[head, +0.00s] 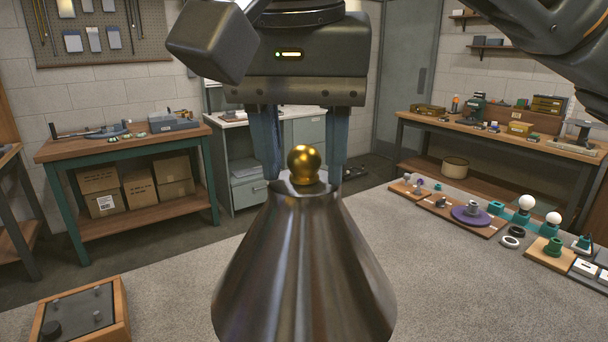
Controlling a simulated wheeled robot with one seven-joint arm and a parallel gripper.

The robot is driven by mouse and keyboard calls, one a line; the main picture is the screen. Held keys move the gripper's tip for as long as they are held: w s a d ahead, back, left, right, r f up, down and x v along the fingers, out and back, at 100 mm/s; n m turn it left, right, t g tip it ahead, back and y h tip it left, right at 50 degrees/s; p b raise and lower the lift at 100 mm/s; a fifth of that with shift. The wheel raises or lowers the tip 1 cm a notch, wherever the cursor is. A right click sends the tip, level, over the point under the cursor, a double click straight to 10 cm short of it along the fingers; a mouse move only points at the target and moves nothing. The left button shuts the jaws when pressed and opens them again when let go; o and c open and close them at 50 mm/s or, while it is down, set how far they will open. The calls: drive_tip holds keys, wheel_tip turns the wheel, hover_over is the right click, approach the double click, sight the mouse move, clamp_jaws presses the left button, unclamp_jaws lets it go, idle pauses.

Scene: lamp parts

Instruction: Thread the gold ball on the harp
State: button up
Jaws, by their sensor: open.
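The gold ball (304,163) sits upright at the top of a large metal lampshade (303,265), at its small flat cap. The harp is not visible; the shade hides whatever is under the ball. My gripper (303,170) points down over the shade's top. Its two fingers stand open, one on each side of the gold ball, with a gap between each finger and the ball. The finger tips end near the level of the cap, and I cannot tell whether they touch it.
The shade stands over a grey worktop (440,290). A wooden tray (82,316) lies at the front left. Boards with lamp parts, among them a purple disc (471,216) and white bulbs (526,202), line the right side. The worktop between is clear.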

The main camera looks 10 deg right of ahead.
drive_tip(key=n, duration=0.2)
drive_tip(key=n+y+p, duration=0.1)
drive_tip(key=n, duration=0.3)
drive_tip(key=shift+d+f+y+p, duration=0.2)
drive_tip(key=shift+d+y+p, duration=0.1)
drive_tip(key=shift+y+p, duration=0.1)
drive_tip(key=n+y+p, duration=0.1)
drive_tip(key=n, duration=0.2)
drive_tip(key=shift+d+n, duration=0.15)
drive_tip(key=shift+n, duration=0.15)
drive_tip(key=n, duration=0.2)
drive_tip(key=n+g+y+p, duration=0.1)
drive_tip(key=shift+w+d+n, duration=0.15)
drive_tip(key=shift+n, duration=0.25)
clamp_jaws()
drive_tip(key=shift+r+m+t+h+p, duration=0.1)
drive_tip(key=shift+m+t+h+p, duration=0.25)
drive_tip(key=shift+m+p, duration=0.85)
drive_tip(key=m, duration=0.3)
drive_tip(key=m+h, duration=0.1)
drive_tip(key=shift+a+m+t+b, duration=0.25)
drive_tip(key=shift+m+b, duration=0.05)
